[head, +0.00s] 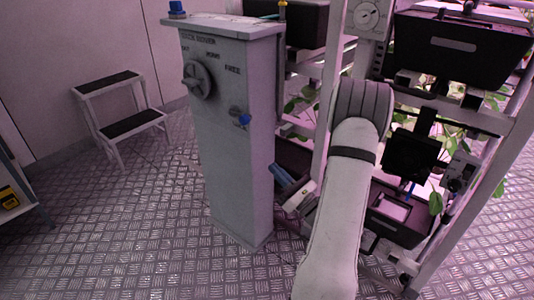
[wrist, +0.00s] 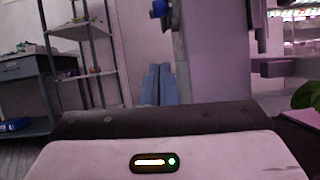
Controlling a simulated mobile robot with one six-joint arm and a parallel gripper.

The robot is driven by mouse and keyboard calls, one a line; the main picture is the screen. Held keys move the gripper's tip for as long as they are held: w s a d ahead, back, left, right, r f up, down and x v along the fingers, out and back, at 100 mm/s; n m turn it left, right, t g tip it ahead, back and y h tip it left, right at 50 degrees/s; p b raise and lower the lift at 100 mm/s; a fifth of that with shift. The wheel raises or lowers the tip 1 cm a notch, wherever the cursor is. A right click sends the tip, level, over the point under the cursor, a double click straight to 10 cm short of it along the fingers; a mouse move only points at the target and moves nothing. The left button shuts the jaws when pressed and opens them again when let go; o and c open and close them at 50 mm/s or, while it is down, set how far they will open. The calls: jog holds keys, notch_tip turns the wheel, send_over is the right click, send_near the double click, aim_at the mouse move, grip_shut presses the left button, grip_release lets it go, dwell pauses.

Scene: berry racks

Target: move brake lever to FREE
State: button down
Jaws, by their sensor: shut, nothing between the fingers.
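A grey pedestal (head: 232,150) carries a round dark handwheel or hub (head: 198,80) on its front, with small lettering above it; FREE is readable at the right. A blue knob (head: 243,119) on a small metal fitting sits lower right on the same face. I cannot tell whether the knob or the hub's bar is the brake lever, nor its setting. My gripper (head: 274,168) is at the right of the pedestal, lower than the blue knob and apart from it. In the wrist view its blue fingers (wrist: 158,69) are together and empty; a blue knob (wrist: 159,9) shows above them.
A berry rack with dark crates (head: 460,48) and plants stands right of the pedestal, close to my arm. A step stool (head: 127,124) stands at the left on open metal floor (head: 120,220). A blue cap (head: 177,8) tops the pedestal. Shelving (wrist: 82,32) shows in the wrist view.

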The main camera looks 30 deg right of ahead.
jog(key=p+x, duration=0.4)
jog(key=x, duration=0.4)
send_near(238, 116)
jog(key=shift+w+a+r+b, duration=0.25)
jog(key=shift+a+r, duration=0.15)
jog(key=shift+a, duration=0.15)
jog(key=shift+w+a+r+b, duration=0.15)
jog(key=shift+w+a+r, duration=0.15)
jog(key=shift+a+r, duration=0.15)
jog(key=shift+s+r+g+p, duration=0.1)
jog(key=shift+r+g+p, duration=0.4)
jog(key=shift+p, duration=0.45)
